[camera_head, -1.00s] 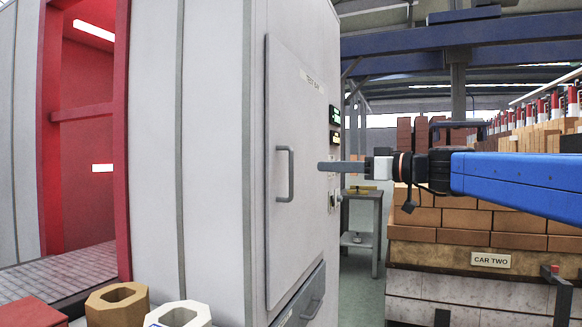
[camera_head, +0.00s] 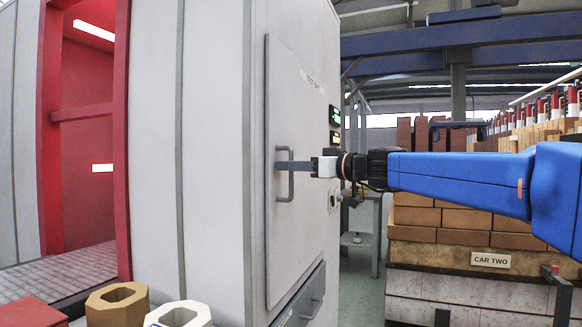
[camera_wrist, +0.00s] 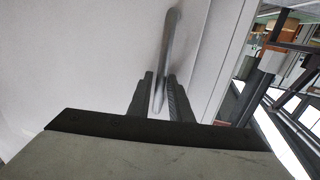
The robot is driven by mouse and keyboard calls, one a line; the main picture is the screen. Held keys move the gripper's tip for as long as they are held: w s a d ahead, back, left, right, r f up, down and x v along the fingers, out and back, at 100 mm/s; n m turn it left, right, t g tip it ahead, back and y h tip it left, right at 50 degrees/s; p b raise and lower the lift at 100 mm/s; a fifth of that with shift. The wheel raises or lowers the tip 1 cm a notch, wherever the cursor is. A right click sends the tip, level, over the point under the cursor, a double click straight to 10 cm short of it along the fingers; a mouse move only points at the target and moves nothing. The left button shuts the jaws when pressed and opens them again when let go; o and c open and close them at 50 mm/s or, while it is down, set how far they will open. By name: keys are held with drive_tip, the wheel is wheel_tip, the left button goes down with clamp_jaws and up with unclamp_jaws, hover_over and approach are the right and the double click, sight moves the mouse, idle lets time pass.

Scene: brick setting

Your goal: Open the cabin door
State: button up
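The grey cabin door (camera_head: 295,88) is a flat panel on the cabin's side and looks shut. Its grey bar handle (camera_head: 290,184) stands upright on the panel. My gripper (camera_head: 284,166) is at the handle in the head view, level with its upper half. In the wrist view the handle (camera_wrist: 169,45) runs down between the two dark fingers of my gripper (camera_wrist: 159,92). The fingers are on either side of the bar with little space left. I cannot tell whether they press on it.
A drawer with a handle (camera_head: 314,304) is below the door. A brick stack labelled CAR TWO (camera_head: 420,258) stands at the right. Hollow blocks (camera_head: 118,304) are at the bottom left. A small table (camera_head: 362,240) stands behind the cabin.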

clamp_jaws()
drive_tip(key=shift+d, duration=0.1)
